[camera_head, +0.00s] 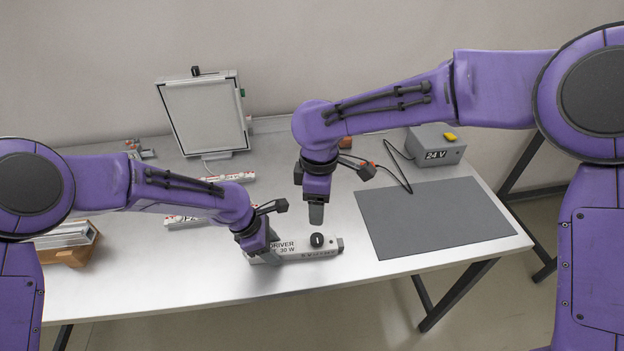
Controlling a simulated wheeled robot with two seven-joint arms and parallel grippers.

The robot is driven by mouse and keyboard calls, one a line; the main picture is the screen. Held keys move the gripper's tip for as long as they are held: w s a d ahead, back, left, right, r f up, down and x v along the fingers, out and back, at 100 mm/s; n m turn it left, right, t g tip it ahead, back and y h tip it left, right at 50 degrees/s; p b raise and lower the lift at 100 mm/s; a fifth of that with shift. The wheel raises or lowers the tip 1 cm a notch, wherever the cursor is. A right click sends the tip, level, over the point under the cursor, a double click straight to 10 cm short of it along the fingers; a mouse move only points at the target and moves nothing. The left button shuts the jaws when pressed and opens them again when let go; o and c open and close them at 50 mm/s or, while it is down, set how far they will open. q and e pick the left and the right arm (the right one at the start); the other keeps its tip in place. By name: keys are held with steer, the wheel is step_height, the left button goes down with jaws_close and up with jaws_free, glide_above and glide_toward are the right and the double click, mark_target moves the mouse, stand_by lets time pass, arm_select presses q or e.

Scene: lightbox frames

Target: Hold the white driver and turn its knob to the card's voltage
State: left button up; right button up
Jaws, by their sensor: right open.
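The white driver (292,249) lies near the table's front edge, with "DRIVER" and "30 W" printed on it. Its black round knob (317,240) with a pale mark is on top, towards the right end. My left gripper (266,257) is down at the driver's left end and appears shut on it; the fingers are mostly hidden. My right gripper (316,214) is open and empty, pointing down just above the knob, apart from it. A "24 V" label (436,155) shows on a grey box (425,142) at the back right. I cannot make out a separate card.
A dark grey mat (430,219) covers the table's right part. A framed white panel (204,116) stands at the back, with white bars (230,178) before it. A brown box (75,250) holds grey parts at the left. The table's front left is clear.

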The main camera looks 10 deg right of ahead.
arm_select(q)
steer(key=o, duration=0.4)
steer(key=shift+o, duration=0.2)
